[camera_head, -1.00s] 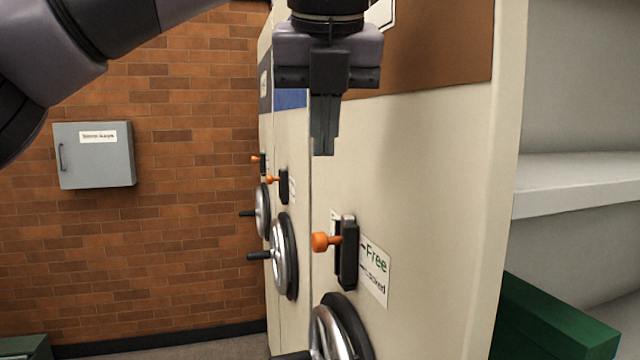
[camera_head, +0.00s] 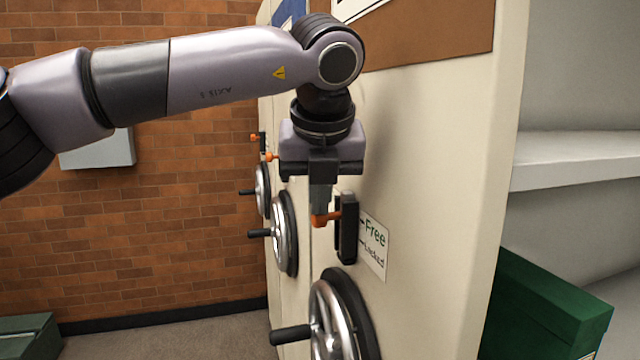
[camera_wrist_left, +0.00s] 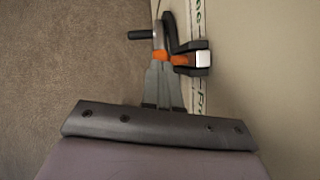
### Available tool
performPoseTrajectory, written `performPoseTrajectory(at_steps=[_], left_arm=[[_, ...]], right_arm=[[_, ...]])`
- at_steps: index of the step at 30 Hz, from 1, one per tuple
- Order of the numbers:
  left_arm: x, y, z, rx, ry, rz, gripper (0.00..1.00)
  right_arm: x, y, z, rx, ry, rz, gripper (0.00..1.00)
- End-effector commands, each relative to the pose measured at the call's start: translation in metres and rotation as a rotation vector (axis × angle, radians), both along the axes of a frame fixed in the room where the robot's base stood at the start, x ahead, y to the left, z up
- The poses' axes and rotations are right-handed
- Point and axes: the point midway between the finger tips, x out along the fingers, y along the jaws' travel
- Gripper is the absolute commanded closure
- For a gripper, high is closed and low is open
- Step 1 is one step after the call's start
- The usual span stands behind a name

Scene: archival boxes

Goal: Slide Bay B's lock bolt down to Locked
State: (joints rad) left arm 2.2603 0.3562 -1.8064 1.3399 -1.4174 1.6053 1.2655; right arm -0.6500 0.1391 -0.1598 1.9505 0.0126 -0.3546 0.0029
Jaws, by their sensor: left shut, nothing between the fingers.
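The nearest lock bolt has an orange knob (camera_head: 329,219) on a black slotted housing (camera_head: 348,230), fixed to the cream cabinet face. The knob is at the upper part of the slot, level with Free on the label (camera_head: 374,246); Locked is printed below. No bay letter is readable. My left gripper (camera_head: 320,208) points down, shut and empty, with its fingertips right at the knob's top and hiding part of it. In the left wrist view the orange knob (camera_wrist_left: 160,55) shows just past the fingertips (camera_wrist_left: 163,78); contact is unclear. My right gripper is not in view.
A handwheel (camera_head: 335,320) with a black handle sits below the bolt. More handwheels (camera_head: 284,235) and orange-knobbed bolts (camera_head: 271,157) are on cabinets further back. Open shelving with a green box (camera_head: 540,305) is at right. A grey wall box (camera_head: 98,150) hangs behind my arm.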

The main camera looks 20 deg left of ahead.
Motion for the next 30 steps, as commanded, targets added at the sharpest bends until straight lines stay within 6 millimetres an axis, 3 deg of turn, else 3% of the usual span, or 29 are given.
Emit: performPoseTrajectory(at_steps=[9,19,30], left_arm=[[0.0,0.0,-0.003,0.0,0.001,0.0,1.0],[0.0,0.0,-0.036,0.001,0.001,0.0,1.0],[-0.001,-0.001,-0.041,0.002,0.009,-0.002,1.0]], right_arm=[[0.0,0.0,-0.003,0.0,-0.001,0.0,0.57],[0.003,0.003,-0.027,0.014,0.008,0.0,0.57],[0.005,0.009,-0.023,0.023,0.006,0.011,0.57]])
